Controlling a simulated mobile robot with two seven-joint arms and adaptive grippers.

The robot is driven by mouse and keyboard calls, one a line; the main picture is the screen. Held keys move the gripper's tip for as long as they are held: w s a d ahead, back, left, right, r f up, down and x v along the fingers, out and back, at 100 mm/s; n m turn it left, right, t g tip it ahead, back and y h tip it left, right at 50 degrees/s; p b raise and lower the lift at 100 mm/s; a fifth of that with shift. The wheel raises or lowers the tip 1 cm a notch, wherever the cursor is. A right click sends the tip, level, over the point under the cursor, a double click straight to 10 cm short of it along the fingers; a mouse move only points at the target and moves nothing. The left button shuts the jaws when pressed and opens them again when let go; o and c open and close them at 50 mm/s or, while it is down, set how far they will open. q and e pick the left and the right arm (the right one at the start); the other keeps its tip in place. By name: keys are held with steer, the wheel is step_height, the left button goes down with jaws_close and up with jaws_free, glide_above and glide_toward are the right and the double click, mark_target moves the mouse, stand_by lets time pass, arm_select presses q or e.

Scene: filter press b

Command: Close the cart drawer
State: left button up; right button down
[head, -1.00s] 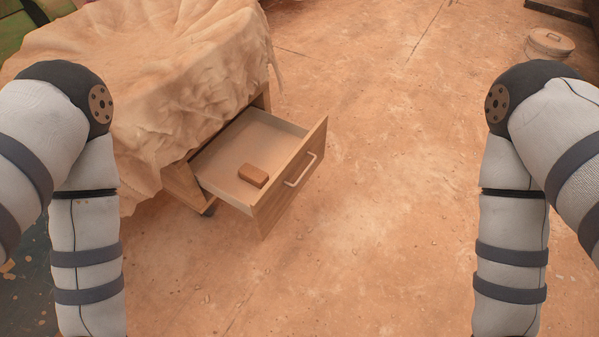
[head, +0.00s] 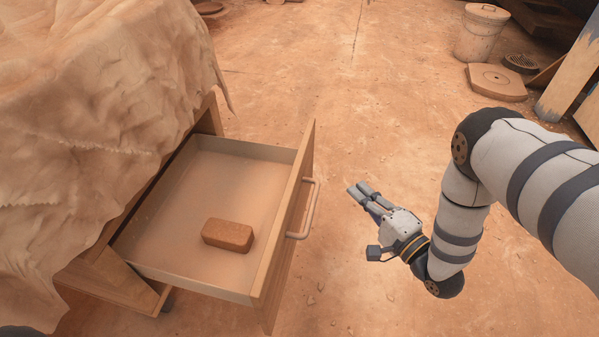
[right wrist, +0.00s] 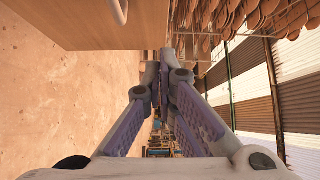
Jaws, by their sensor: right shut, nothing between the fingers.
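The cart drawer (head: 220,200) stands pulled out of the wooden cart (head: 115,275) in the head view. Its front panel (head: 285,228) faces right and carries a pale bar handle (head: 308,210). A brown brick-like block (head: 228,235) lies inside the drawer. My right gripper (head: 358,191) is shut and empty, to the right of the handle and apart from it. In the right wrist view the shut fingers (right wrist: 170,62) show in the middle, with the wooden front (right wrist: 105,25) and part of the handle (right wrist: 120,12) at the top left. My left gripper is not in view.
A crumpled cloth (head: 90,110) covers the cart top and hangs over its side. A lidded bucket (head: 482,35) and a flat slab (head: 496,82) stand at the back right. The dusty floor (head: 335,100) between cart and bucket is mostly clear.

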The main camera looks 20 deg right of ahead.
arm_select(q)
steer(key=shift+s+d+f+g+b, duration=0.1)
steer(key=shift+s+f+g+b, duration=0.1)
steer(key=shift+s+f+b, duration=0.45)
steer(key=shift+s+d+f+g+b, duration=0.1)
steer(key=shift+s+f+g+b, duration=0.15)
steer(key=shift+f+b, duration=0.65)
arm_select(e)
steer(key=shift+w+a+r, duration=0.1)
steer(key=shift+w+a, duration=0.7)
steer(key=shift+w, duration=1.1)
steer(key=shift+w+a+r, duration=0.1)
steer(key=shift+w+a, duration=0.75)
steer(key=shift+w, duration=1.1)
steer(key=shift+w+a+r, duration=0.1)
steer(key=shift+w+a, duration=0.7)
steer(key=shift+w, duration=1.1)
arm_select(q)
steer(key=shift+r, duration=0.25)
